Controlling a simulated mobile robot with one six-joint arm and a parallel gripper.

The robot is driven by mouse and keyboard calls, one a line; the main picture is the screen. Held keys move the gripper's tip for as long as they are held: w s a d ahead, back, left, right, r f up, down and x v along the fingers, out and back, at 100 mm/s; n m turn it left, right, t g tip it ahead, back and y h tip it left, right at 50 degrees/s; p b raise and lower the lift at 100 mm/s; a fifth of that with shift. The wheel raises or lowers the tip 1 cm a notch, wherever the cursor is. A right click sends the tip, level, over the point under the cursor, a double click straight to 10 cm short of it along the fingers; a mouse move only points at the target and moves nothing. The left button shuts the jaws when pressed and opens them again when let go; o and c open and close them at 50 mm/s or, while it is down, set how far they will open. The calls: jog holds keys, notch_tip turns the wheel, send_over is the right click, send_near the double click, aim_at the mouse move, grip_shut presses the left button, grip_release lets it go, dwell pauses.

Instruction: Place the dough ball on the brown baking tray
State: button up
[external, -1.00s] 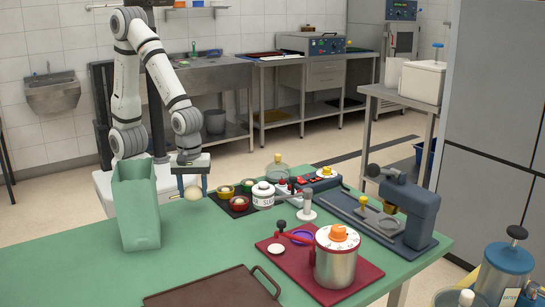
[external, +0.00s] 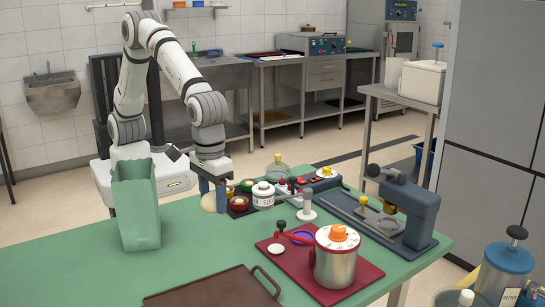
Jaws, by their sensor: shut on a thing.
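The pale dough ball (external: 208,202) is held in my gripper (external: 212,194), whose blue fingers are shut on it. It hangs near the far edge of the green table, right of the green bag-like container. The gripper partly hides it. The brown baking tray (external: 205,290) lies flat at the table's near edge, with a handle at its right end. Its near part is cut off by the picture's bottom edge. The dough ball is behind the tray and apart from it.
The tall green container (external: 137,215) stands left of my gripper. Small bowls and a white jar (external: 263,195) sit close on the right. A red board (external: 345,288) with a metal pot (external: 337,262) lies right of the tray. The tabletop between gripper and tray is clear.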

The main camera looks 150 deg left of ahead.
aim_at(212, 284)
jog(key=w+d+f+m+p, duration=0.25)
jog(key=w+d+m, duration=0.4)
jog(key=w, duration=0.35)
jog(key=shift+n, duration=0.35)
notch_tip(212, 284, down, 10)
jog(key=shift+w+r+p, duration=0.1)
jog(key=shift+r+p, duration=0.05)
jog(key=shift+p, duration=0.4)
jog(key=shift+f, duration=0.2)
jog(key=o, duration=1)
jog(key=shift+r, duration=0.15)
